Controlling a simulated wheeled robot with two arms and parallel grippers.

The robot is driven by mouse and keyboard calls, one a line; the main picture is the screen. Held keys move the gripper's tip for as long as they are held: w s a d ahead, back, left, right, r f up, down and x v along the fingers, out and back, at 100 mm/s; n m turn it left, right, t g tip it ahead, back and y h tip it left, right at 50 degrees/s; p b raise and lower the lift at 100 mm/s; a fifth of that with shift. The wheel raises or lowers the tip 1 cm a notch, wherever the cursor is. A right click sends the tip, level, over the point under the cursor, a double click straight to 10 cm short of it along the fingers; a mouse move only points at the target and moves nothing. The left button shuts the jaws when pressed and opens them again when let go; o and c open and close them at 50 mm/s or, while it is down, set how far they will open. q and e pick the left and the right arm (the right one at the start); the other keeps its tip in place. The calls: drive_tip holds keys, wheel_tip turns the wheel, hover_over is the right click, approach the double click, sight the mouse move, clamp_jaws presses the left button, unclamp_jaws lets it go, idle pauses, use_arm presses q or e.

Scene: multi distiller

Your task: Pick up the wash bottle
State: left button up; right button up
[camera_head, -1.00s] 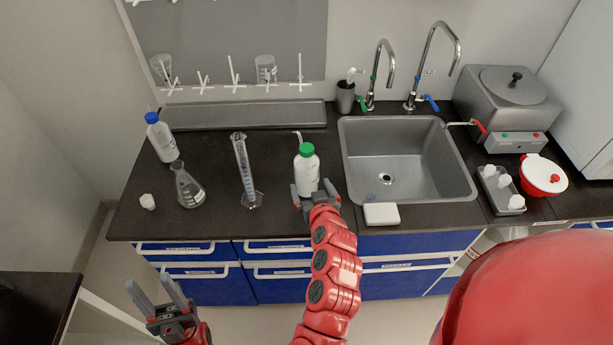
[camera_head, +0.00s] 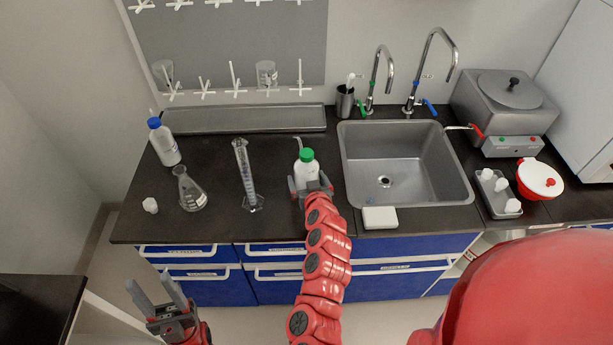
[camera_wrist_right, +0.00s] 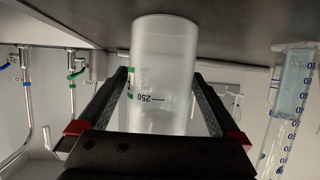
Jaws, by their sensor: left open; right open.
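The wash bottle (camera_head: 306,168), white with a green cap and a thin bent spout, stands upright on the dark counter left of the sink. My right gripper (camera_head: 308,182) is at its lower body, with one finger on each side. The right wrist view is upside down and shows the translucent bottle body (camera_wrist_right: 165,65), marked 250, between the two open fingers of the gripper (camera_wrist_right: 161,77). I cannot tell whether the fingers touch it. My left gripper (camera_head: 152,286) is open and empty, low in front of the counter.
A graduated cylinder (camera_head: 245,175), an Erlenmeyer flask (camera_head: 190,195) and a blue-capped bottle (camera_head: 163,145) stand left of the wash bottle. The sink (camera_head: 405,165) is to the right. A white block (camera_head: 380,218) lies at the sink's front edge.

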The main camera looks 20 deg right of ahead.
drive_tip(key=shift+c, duration=0.2)
drive_tip(key=c, duration=0.7)
drive_tip(key=shift+o, duration=0.2)
drive_tip(key=shift+r, duration=0.1)
